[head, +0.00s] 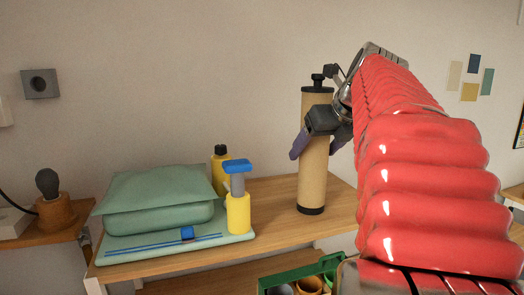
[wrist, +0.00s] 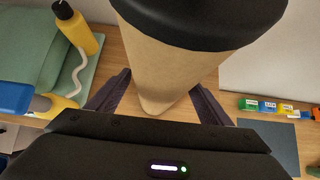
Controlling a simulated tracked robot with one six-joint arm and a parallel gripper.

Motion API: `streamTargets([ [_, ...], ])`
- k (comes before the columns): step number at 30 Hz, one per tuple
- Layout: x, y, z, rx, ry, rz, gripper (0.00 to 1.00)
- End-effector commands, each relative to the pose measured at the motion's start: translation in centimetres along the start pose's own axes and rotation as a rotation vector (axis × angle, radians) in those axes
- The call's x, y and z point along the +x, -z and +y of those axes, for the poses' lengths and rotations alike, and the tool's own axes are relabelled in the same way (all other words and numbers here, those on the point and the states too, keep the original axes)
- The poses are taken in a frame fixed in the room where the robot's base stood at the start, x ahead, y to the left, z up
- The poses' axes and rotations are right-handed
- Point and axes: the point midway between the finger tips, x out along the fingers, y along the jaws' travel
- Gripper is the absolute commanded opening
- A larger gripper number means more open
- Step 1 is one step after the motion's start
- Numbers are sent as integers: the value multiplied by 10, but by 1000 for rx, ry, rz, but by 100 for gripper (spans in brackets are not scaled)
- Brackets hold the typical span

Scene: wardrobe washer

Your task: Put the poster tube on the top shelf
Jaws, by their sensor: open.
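The poster tube (head: 313,178) is a tan cylinder with black end caps and a black knob on top. It stands upright on the wooden top shelf (head: 275,205), toward its right end. My gripper (head: 320,145) is at the tube's upper half. Its dark purple fingers are open, one on each side of the tube. In the wrist view the tube (wrist: 165,65) rises between the fingers (wrist: 160,104), with its black cap close to the camera. The tube's foot is partly hidden behind the gripper body there.
Left on the shelf are folded green cloths (head: 155,200), a yellow spray bottle (head: 238,212) with a blue head, and a yellow bottle (head: 219,172). A lower board (head: 215,284) and a green caddy (head: 290,277) are below. The wall is close behind.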

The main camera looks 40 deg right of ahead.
Motion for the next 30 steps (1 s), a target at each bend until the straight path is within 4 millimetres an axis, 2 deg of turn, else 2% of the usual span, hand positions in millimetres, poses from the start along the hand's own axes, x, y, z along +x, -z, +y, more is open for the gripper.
streamTargets([
  [18,-98,0,-1,1,3,-2,73],
  [24,-112,0,0,0,2,-1,73],
  [30,-112,0,0,0,0,0,73],
])
